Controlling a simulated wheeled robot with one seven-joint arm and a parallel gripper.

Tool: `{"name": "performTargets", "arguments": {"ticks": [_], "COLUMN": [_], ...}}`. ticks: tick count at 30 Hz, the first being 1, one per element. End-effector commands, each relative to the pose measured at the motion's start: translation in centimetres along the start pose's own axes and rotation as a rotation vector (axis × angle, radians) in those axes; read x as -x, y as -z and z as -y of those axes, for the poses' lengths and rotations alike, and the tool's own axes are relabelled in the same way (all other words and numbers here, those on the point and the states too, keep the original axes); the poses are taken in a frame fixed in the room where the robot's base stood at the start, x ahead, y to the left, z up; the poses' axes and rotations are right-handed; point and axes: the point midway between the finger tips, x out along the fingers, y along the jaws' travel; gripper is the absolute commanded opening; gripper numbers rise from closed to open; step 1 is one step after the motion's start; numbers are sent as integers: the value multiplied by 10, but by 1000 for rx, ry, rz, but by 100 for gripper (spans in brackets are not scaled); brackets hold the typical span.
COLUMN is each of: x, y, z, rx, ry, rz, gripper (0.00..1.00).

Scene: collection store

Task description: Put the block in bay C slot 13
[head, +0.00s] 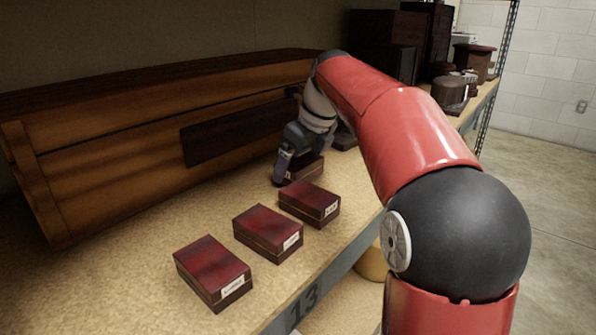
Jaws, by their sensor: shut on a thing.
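My gripper (287,178) points down at the shelf and is shut on a dark red block (309,170) with a white label, the farthest in a row of similar ones. My fingers cover its left part. I cannot tell whether it touches the shelf. Nearer me, three similar dark red blocks with white labels lie flat on the shelf: one next to the held block (310,203), a middle one (268,232) and the nearest one (212,271). The number 13 (304,304) is on the shelf's front edge, below the nearest blocks. No bay letter is legible.
A long wooden case (110,165) fills the back of the shelf (130,265). Dark cabinets (383,45) and several round containers (450,92) stand farther along. Bare shelf lies left of the nearest block. My red arm hides part of the shelf's right side.

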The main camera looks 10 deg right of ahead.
Motion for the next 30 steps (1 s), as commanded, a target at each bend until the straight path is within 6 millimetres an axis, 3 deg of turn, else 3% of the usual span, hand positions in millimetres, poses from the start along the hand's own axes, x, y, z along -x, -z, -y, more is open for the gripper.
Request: {"name": "performTargets", "arguments": {"ticks": [13,14,16,25,30], "x": [-10,-9,-9,-5,21], "y": [4,4,4,3,2], "z": [0,0,0,0,1], "rx": [1,1,1,0,0], "ry": [1,1,1,2,5], "rz": [1,1,1,2,4], "gripper": [61,90,99,100,100]}}
